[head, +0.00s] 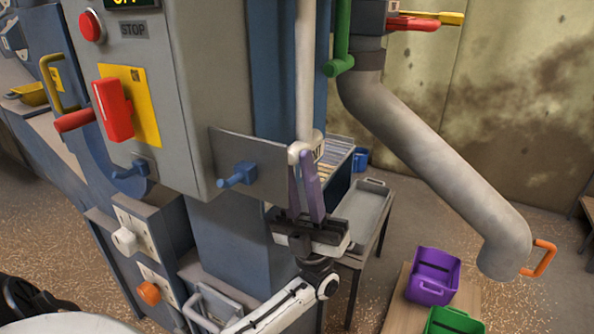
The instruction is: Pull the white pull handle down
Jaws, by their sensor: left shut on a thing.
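The white pull handle (306,75) is a long upright white bar in front of the blue column, right of the grey control cabinet. Its top runs out of the picture. My left gripper (302,160) reaches up from below, and its purple fingers are shut on the lower end of the handle. The fingers partly hide that end. My right gripper is not in view.
The grey cabinet (180,90) with a red switch (115,109) stands left of the handle; a blue knob (238,175) sticks out beside my gripper. A green handle (342,40) hangs close right. A grey chute (430,150) slopes down towards purple (434,276) and green bins (452,321).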

